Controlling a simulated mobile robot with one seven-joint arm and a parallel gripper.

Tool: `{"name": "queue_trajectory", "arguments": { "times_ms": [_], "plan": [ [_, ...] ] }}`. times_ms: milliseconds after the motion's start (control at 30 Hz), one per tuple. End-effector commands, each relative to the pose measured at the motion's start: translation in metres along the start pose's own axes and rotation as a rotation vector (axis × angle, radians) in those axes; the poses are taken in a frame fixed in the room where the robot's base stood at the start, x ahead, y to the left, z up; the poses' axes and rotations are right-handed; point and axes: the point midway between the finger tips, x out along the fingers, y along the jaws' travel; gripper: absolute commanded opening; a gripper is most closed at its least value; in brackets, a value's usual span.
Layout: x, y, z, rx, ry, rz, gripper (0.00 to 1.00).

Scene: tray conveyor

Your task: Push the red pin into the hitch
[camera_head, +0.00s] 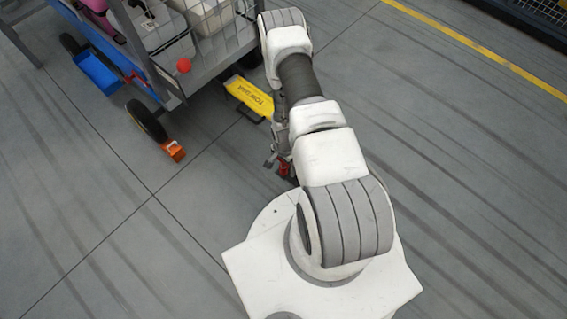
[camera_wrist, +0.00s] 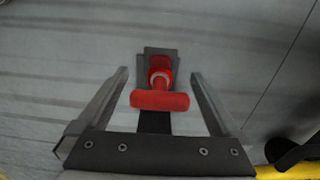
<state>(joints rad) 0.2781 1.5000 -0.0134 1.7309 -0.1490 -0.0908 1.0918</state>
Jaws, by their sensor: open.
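The red pin (camera_wrist: 160,100) has a crossbar handle towards my wrist and a round red part behind it. It stands at a dark grey bracket, which looks like the hitch (camera_wrist: 143,68); how deep it sits is hidden. My gripper (camera_wrist: 159,73) is open, with one finger to the left of the pin and one to the right, and clear gaps on both sides. In the head view a small red part, likely the pin (camera_head: 283,168), shows beside my gripper (camera_head: 274,158), close to my base; my arm partly covers this spot.
A yellow tow bar (camera_head: 250,97) with dark lettering lies left of my arm. A loaded cart (camera_head: 160,65) with a red ball (camera_head: 183,65) stands at upper left. An orange chock (camera_head: 174,150) touches its black wheel (camera_head: 147,121). The floor on the right is clear.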

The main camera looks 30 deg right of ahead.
Motion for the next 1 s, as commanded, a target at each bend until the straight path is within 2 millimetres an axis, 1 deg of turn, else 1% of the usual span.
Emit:
{"name": "queue_trajectory", "arguments": {
  "times_ms": [67,100,267,300,367,500,567,767,1000],
  "plan": [
    [-0.0002,0.0000,0.0000,0.000,0.000,0.000,1.00],
    [-0.0003,0.0000,0.0000,0.000,0.000,0.000,0.96],
    [-0.0004,0.0000,0.0001,0.000,0.000,0.000,0.68],
    [-0.0004,0.0000,0.0001,0.000,0.000,0.000,0.60],
    [-0.0004,0.0000,0.0001,0.000,0.000,0.000,0.50],
    [-0.0005,0.0000,0.0000,0.000,0.000,0.000,0.24],
    [-0.0005,0.0000,0.0000,0.000,0.000,0.000,0.14],
    [-0.0026,-0.0001,0.0000,0.001,0.000,0.000,0.14],
    [-0.0100,-0.0001,0.0000,0.001,0.000,0.000,0.14]
  ]
}}
